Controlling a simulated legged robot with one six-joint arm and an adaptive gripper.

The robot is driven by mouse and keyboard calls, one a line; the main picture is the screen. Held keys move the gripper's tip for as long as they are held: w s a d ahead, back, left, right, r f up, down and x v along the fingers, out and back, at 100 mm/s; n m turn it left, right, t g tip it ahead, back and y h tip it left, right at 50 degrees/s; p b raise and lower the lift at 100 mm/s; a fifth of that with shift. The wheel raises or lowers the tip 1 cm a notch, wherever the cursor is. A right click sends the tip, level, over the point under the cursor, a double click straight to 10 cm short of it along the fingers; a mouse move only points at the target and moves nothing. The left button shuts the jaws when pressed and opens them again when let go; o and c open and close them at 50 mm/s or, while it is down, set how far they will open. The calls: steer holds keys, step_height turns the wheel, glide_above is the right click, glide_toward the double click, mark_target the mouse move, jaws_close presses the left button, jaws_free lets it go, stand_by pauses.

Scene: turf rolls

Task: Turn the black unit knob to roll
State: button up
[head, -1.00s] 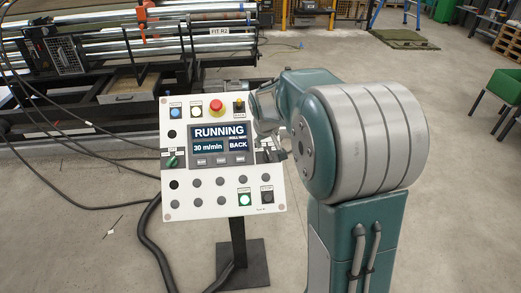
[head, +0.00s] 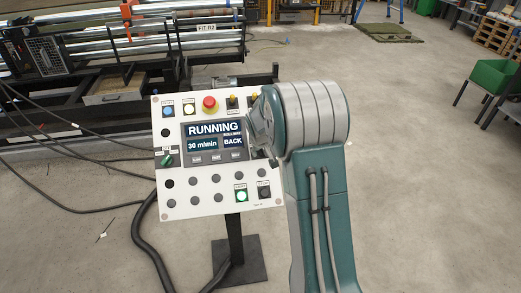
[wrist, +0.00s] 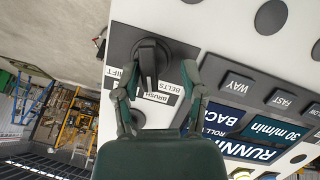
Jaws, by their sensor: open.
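The black unit knob (wrist: 149,62) shows in the wrist view on a dark plate at the panel's edge. Its raised grip bar runs roughly up and down in the picture, with its lower end near the BRUSH label (wrist: 156,97). A BELTS label (wrist: 183,84) and a partly covered label ending in RIFT are beside it. My gripper (wrist: 155,72) is open, with one finger on either side of the knob; contact cannot be told. In the head view my arm hides most of the knob. The control panel (head: 208,207) screen reads RUNNING, 30 m/min and BACK.
A green knob (head: 167,160) is at the panel's left, and a red emergency button (head: 209,104) at its top. Cables run on the floor at left. Floor to the right is open.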

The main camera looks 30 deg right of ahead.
steer(key=shift+d+f, duration=0.15)
steer(key=shift+d, duration=0.6)
steer(key=shift+a, duration=0.2)
jaws_close()
steer(key=shift+a, duration=0.25)
steer(key=shift+s+d, duration=0.1)
steer(key=shift+d, duration=0.05)
